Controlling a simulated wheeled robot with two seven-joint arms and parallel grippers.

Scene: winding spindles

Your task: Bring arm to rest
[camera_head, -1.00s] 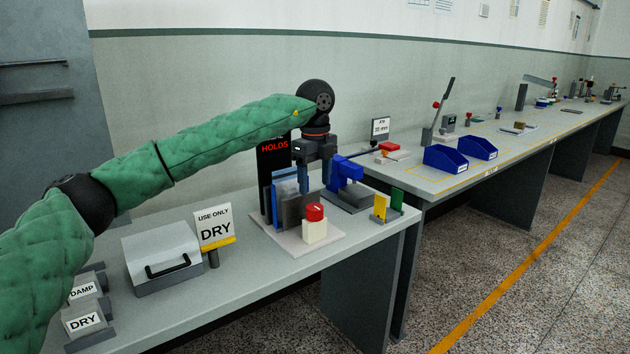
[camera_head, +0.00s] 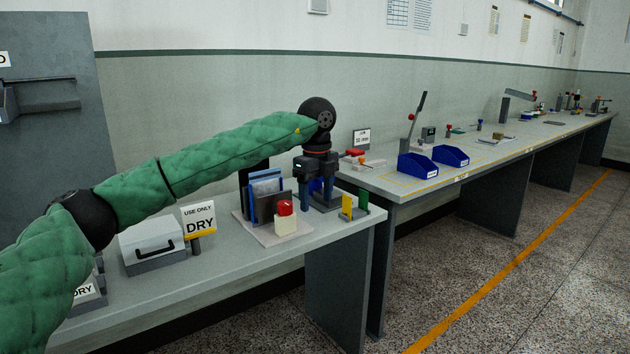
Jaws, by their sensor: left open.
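My left arm (camera_head: 215,152), in a green quilted sleeve, reaches in from the left across the near bench. A station with blue and grey upright plates (camera_head: 266,200) and a red-topped white block (camera_head: 286,218) stands just left of the gripper. My right gripper is not in view.
Yellow and green upright plates (camera_head: 347,206) are right of the gripper. Blue bins (camera_head: 417,167) sit on the far bench. The floor at right is clear.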

